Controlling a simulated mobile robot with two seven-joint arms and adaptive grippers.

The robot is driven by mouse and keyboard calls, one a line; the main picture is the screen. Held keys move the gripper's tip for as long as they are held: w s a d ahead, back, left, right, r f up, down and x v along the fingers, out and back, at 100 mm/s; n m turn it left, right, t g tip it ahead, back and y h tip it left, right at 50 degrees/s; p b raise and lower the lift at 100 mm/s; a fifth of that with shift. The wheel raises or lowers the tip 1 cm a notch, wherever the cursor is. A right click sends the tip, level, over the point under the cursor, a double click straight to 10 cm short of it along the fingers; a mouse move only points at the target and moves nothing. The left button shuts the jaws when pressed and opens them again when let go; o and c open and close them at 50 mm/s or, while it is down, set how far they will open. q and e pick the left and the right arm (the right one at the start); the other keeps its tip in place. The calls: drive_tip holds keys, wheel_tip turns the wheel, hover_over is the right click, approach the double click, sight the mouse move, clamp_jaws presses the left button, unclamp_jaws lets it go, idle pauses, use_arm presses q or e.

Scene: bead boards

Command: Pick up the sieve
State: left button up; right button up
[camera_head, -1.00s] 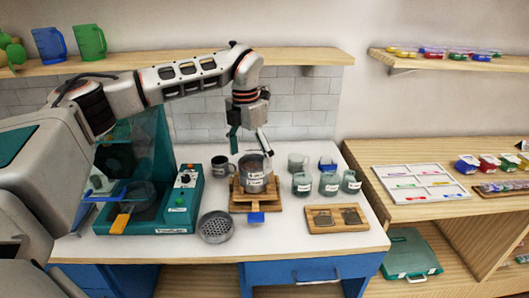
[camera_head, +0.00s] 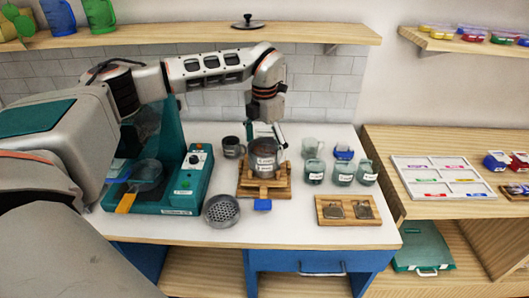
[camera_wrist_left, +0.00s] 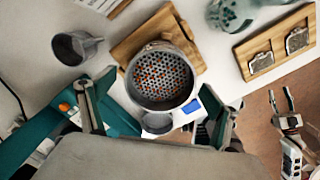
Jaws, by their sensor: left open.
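A grey labelled sieve stack (camera_head: 264,158) stands on a wooden stand (camera_head: 250,189). In the left wrist view, its open top (camera_wrist_left: 162,77) shows a perforated bottom with orange beads. My left gripper (camera_head: 267,143) is open above the stack, one finger on either side of the rim in the head view. In the left wrist view, the open jaws (camera_wrist_left: 160,95) are empty, with the rim between and beyond them; I see no contact. Another flat perforated disc (camera_head: 222,210) lies on the counter, left of the stand. What looks like my right gripper (camera_wrist_left: 290,130) shows at the right.
Labelled jars (camera_head: 343,173) stand to the right. A wooden board with two metal plates (camera_head: 348,208) lies at front right. A teal machine (camera_head: 187,180) is left. A shelf (camera_head: 200,42) runs above my arm.

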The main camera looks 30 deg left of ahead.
use_arm(q)
drive_tip(key=shift+f, duration=0.15)
drive_tip(key=c, duration=1.2)
